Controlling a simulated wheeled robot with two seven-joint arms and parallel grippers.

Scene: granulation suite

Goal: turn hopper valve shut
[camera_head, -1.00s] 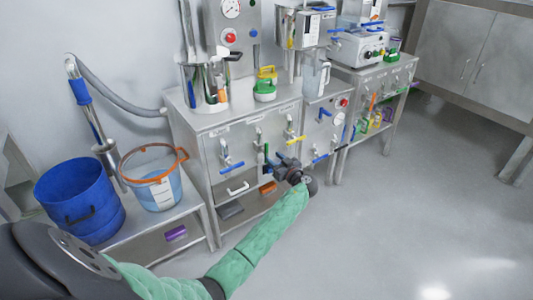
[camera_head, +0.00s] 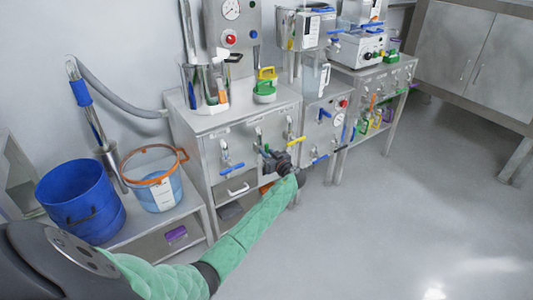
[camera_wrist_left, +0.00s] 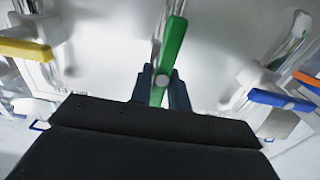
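A green valve handle (camera_wrist_left: 170,58) stands nearly lengthwise between the two dark fingers of my left gripper (camera_wrist_left: 161,90) in the left wrist view, tilted slightly. The fingers lie close on both sides of it; I cannot tell whether they press on it. In the head view my left gripper (camera_head: 268,156) is at the front of the steel cabinet and mostly hides this handle. A valve with a blue handle (camera_head: 232,167) is to its left and one with a yellow handle (camera_head: 296,141) to its right. Which valve is the hopper's is not clear. My right gripper is not in view.
In the wrist view a yellow handle (camera_wrist_left: 25,50) and a blue handle (camera_wrist_left: 282,99) flank the green one. A blue bucket (camera_head: 80,203) and an orange-rimmed bucket (camera_head: 160,188) stand on a low bench at left. Floor (camera_head: 400,220) at right is clear.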

